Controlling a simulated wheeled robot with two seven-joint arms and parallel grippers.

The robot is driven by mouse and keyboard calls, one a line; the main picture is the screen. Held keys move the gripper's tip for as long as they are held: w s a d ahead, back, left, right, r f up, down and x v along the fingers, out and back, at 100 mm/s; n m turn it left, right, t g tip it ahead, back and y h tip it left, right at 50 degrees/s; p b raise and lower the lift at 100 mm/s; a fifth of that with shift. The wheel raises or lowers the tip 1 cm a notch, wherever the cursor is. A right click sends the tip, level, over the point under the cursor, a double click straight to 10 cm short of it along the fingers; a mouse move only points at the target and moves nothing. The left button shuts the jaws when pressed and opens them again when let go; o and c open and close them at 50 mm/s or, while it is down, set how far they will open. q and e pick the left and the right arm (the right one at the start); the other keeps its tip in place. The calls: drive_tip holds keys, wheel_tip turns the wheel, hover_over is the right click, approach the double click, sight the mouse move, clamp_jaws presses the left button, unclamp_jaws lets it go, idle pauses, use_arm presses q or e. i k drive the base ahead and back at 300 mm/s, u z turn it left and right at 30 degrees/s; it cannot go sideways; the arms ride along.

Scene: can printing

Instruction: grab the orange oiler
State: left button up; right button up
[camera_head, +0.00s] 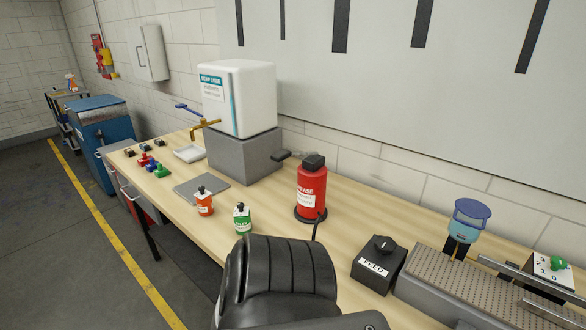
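The orange oiler (204,205) is a small orange bottle with a black top and a white label. It stands upright on the wooden workbench (345,220), just in front of a flat grey plate (201,188). A similar green oiler (242,222) stands to its right, a small gap apart. Neither of my grippers is in view. A black ribbed part, which looks like one of my arm links, fills the bottom middle, to the right of and nearer than the orange oiler. Nothing covers the oiler.
Behind is a white tank (238,98) on a grey block (245,156), with a brass tap. A black feed box (379,266) and grey conveyor (470,285) are at right. Small coloured pieces and a white tray (188,153) lie at left.

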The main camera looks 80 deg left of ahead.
sight(204, 203)
drive_tip(key=z, duration=0.15)
drive_tip(key=k, duration=1.3)
drive_tip(key=u, duration=0.65)
